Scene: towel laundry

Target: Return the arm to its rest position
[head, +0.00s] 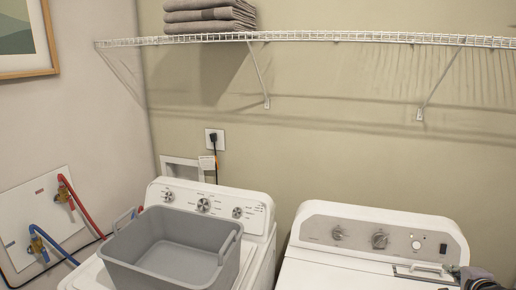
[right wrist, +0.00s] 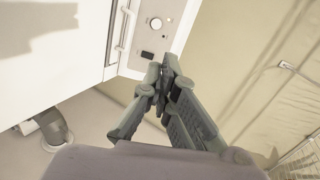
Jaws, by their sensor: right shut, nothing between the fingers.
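My right gripper (head: 470,280) shows at the bottom right edge of the head view, in front of the right-hand white machine (head: 370,238) and partly cut off by the frame. In the right wrist view the same gripper (right wrist: 164,72) has its dark fingers brought together with nothing between them. Beyond its tips is the end of a white machine's control panel (right wrist: 152,40). My left gripper is not in view.
A grey basket (head: 165,255), empty, sits on the left washer (head: 205,203). A wire shelf (head: 330,37) on the back wall holds folded grey towels (head: 208,16). Red and blue hoses (head: 82,208) are on the left wall. Open wall space lies above the right machine.

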